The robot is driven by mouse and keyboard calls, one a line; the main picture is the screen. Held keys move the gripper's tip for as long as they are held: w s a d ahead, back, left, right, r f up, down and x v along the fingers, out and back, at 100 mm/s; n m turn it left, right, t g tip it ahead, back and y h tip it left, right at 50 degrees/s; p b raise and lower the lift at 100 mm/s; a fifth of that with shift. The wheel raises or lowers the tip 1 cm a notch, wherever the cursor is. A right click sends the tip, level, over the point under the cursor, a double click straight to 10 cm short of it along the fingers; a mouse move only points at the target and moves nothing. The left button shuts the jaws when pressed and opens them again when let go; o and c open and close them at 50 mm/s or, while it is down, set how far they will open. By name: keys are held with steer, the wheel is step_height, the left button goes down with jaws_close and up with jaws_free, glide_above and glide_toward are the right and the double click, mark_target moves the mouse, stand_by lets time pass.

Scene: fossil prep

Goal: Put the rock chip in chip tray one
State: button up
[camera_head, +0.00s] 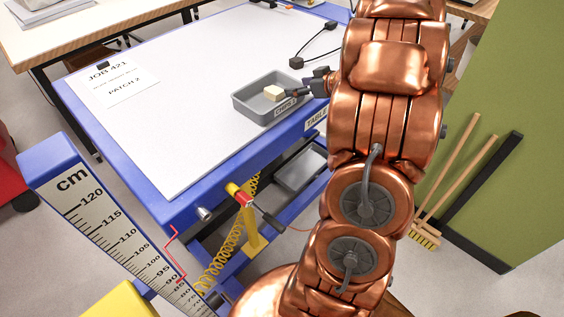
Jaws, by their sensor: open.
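The rock chip (273,92), a small cream block, shows within the outline of a grey tray (250,116) near the table's right edge. The tray's front label starts with "CHIPS"; the rest is too small to read surely. The chip appears to be in the tray, though its contact with the floor is hard to make out. My gripper (289,92) is at the tray's right side, its dark fingers pointing left toward the chip. It is open, and a small gap seems to lie between fingertips and chip. My copper arm hides what is behind it.
The white tabletop (190,110) with blue edges is mostly clear. A paper sheet marked "JOB 421" (120,84) lies at its left. Dark cabled items (312,45) lie beyond the tray. A cm ruler post (95,205) stands in front at left.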

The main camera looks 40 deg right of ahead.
step_height(320, 180, up, 8)
steer(key=a+m+g+h, duration=0.2)
steer(key=m+g+h, duration=0.1)
steer(key=h, duration=0.5)
steer(key=s+a+f+g+y, duration=0.2)
steer(key=s+a+g, duration=0.1)
steer(key=s+a, duration=0.7)
steer(key=s+a+f+n+g+y, duration=0.1)
steer(key=s+a+g, duration=0.3)
steer(key=s+a, duration=0.7)
steer(key=s+a+f+g+y, duration=0.3)
steer(key=s+a, duration=0.7)
steer(key=shift+s+a+f+n+g, duration=0.15)
steer(key=shift+a+f+n+g, duration=0.15)
steer(key=shift+a+g, duration=0.1)
